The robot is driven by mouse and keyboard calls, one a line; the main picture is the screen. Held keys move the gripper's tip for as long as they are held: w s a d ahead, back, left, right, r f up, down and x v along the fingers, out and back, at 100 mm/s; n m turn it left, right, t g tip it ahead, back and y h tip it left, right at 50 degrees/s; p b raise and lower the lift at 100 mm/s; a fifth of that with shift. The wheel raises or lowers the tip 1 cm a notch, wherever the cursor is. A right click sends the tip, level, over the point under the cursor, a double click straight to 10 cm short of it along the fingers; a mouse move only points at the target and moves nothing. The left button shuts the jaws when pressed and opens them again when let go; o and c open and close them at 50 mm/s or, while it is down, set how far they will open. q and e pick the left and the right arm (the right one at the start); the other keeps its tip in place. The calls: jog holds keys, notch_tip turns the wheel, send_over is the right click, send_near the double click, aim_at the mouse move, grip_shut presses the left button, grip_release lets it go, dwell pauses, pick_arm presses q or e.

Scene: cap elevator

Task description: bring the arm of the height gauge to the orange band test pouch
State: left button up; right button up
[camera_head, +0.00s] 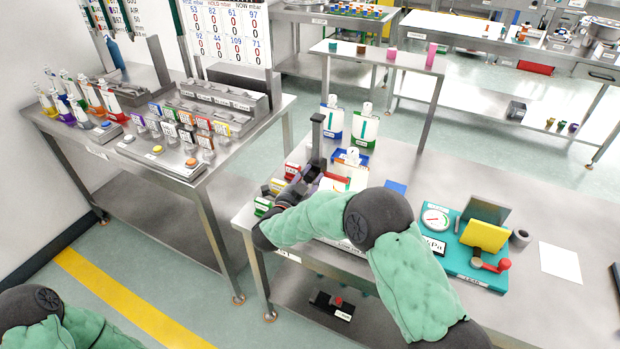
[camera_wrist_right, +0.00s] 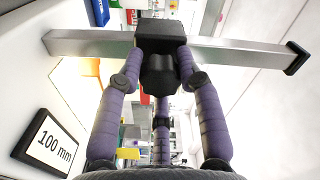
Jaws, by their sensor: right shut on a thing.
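The height gauge's upright metal column with a dark cap (camera_head: 317,130) stands at the left part of the near bench. In the right wrist view, its metal bar (camera_wrist_right: 245,53) runs across the top. My right gripper (camera_head: 298,192) is at the gauge. Its purple fingers are closed around a dark block (camera_wrist_right: 160,72) on the bar. Which part is the gauge's arm is hard to tell.
A teal gauge board (camera_head: 466,275) lies right.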

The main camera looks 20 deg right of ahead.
jog(key=o, duration=1)
jog(key=shift+r, duration=0.15)
jog(key=shift+c, duration=0.2)
jog(key=shift+s, duration=0.1)
jog(key=v, duration=1.2)
